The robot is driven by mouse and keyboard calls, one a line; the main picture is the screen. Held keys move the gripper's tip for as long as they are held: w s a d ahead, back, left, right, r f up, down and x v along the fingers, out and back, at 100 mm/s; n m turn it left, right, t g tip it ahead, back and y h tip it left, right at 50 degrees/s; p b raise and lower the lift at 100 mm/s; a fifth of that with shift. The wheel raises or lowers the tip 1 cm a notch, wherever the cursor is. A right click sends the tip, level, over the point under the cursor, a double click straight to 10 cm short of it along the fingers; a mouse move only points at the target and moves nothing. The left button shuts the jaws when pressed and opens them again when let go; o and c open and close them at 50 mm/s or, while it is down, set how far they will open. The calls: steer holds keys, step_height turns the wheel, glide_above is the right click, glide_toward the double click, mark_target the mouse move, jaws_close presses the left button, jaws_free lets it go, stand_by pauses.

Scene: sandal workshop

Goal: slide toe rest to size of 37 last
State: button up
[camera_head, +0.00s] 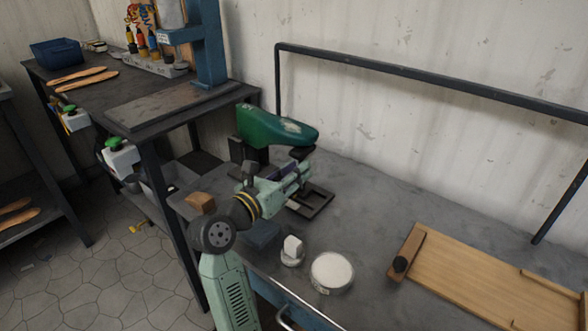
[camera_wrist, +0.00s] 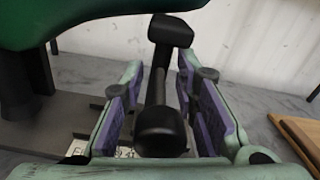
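A green last (camera_head: 275,127) sits on a dark stand on the bench; its underside fills the top left of the wrist view (camera_wrist: 80,15). The black toe rest (camera_head: 302,152) is just below the last's toe end. In the wrist view the toe rest (camera_wrist: 158,88) is a dark bar with a thick knob at each end. My gripper (camera_head: 298,172) is open, with its purple-padded fingers (camera_wrist: 163,88) on either side of the bar. Gaps show between bar and pads. A marked white scale (camera_wrist: 125,152) shows partly behind the near knob; its numbers are unreadable.
A dark base frame (camera_head: 315,203) lies under the toe rest. A wooden board (camera_head: 480,275) lies at right. The bench (camera_head: 375,195) is clear between frame and board.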

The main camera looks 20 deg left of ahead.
jaws_close()
steer(key=shift+a, duration=0.1)
stand_by(0.6)
